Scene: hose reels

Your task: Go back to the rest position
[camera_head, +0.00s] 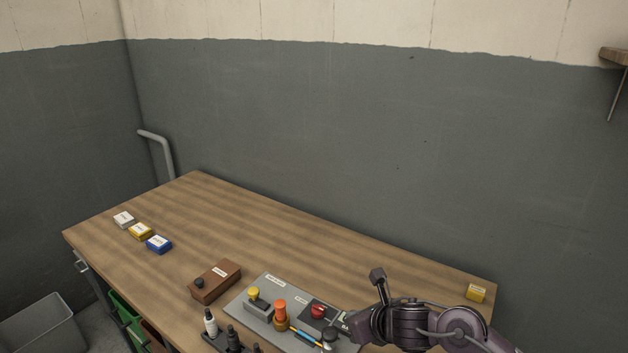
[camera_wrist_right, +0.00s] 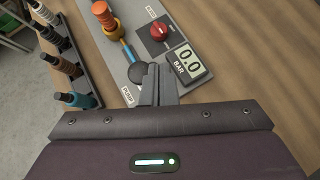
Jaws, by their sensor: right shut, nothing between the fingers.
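My right gripper (camera_head: 352,326) reaches in from the lower right over the workbench (camera_head: 190,215). In the right wrist view its fingers (camera_wrist_right: 157,84) are shut together with nothing between them. They are close to the round black end (camera_wrist_right: 143,72) of a blue and orange lever on a grey panel (camera_wrist_right: 128,20); I cannot tell whether they touch it. A display (camera_wrist_right: 190,62) reads 0.0 BAR. My left gripper is not in view.
A brown block (camera_head: 215,283) lies left of the panel. A rack of bottles (camera_head: 232,340) stands along the front edge. White (camera_head: 124,220), yellow (camera_head: 140,231) and blue (camera_head: 159,244) boxes lie at the left, another yellow box (camera_head: 477,292) at the right. The bench's back is clear.

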